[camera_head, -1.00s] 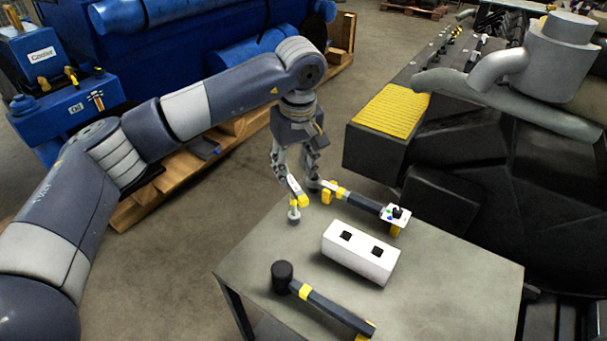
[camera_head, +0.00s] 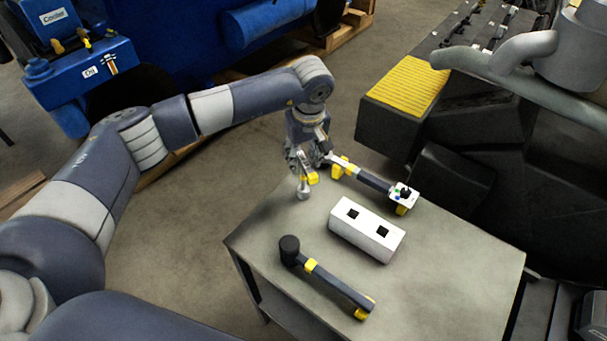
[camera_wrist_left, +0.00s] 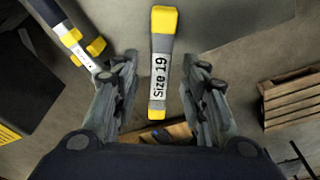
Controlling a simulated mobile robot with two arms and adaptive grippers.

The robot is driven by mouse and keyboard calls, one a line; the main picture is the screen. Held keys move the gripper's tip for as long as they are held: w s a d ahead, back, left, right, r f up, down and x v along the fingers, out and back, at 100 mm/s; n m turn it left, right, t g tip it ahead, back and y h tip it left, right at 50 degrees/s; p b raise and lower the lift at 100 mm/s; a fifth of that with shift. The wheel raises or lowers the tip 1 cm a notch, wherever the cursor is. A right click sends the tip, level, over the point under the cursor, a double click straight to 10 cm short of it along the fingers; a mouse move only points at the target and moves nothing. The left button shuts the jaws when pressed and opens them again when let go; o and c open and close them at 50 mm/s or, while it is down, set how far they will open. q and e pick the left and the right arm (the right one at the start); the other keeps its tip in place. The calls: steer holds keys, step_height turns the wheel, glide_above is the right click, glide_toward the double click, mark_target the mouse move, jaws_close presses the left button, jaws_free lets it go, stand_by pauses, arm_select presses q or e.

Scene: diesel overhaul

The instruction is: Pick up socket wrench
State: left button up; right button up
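The socket wrench (camera_head: 306,170) has a grey socket end, a yellow part and a white label. It is at the far left corner of the grey table (camera_head: 450,265). In the left wrist view the wrench (camera_wrist_left: 159,75) reads "Size 19" and has yellow ends. My left gripper (camera_head: 308,160) is over it with fingers spread. In the wrist view the wrench lies between the fingers of the left gripper (camera_wrist_left: 164,63), with a gap on each side. Whether the wrench tilts up off the table is hard to tell. My right gripper is not in view.
A second dark-and-yellow tool (camera_head: 372,180) lies close to the right of the gripper. A white block (camera_head: 366,232) with two black square holes and a black-headed hammer (camera_head: 335,286) lie on the table. A dark engine block (camera_head: 395,125) stands behind.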

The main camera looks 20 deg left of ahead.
arm_select(q)
steer(key=shift+w+a+f, duration=0.1)
steer(key=shift+a+f, duration=0.05)
steer(key=shift+f, duration=0.7)
steer(key=shift+w+f, duration=0.15)
jaws_close()
